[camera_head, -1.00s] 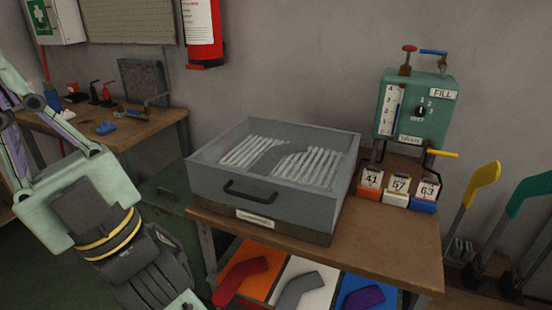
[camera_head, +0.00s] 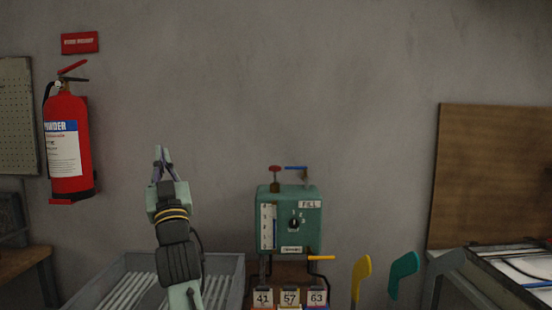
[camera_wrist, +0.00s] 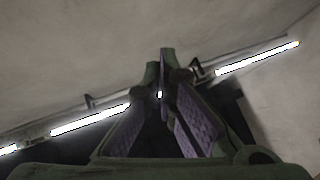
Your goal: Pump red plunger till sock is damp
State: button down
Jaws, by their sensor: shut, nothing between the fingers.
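The red plunger (camera_head: 275,169) stands upright on top of the green tank box (camera_head: 312,220), at its left side, with a blue lever (camera_head: 295,168) beside it. The box front has a level gauge, a dial and a FILL label. My gripper (camera_head: 163,150) is raised, pointing up, left of the box and well apart from the plunger. Its fingers are shut and empty; they also show in the wrist view (camera_wrist: 160,60), aimed at the ceiling lights. No sock can be made out in the current views.
A grey box with pale ribs (camera_head: 130,290) lies below my arm. Number tags (camera_head: 289,298) and a yellow lever (camera_head: 321,257) sit under the tank. Yellow (camera_head: 361,275) and teal (camera_head: 403,272) boards stand right. A fire extinguisher (camera_head: 68,145) hangs left.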

jog(key=w+d+f+m+h, duration=0.1)
jog(key=w+d+m+h, duration=0.1)
jog(key=w+d, duration=0.4)
jog(key=w+d+f+m+g+h+p, duration=0.1)
jog(key=w+d+h, duration=0.4)
jog(key=d, duration=0.5)
jog(key=w+d+f+m+h, duration=0.2)
jog(key=w+d+m+h, duration=0.1)
jog(key=w+d, duration=0.4)
jog(key=shift+w+d+f+m+g+h+p, duration=0.35)
jog(key=shift+d+h, duration=0.35)
jog(key=shift+d, duration=0.35)
jog(key=shift+r, duration=0.1)
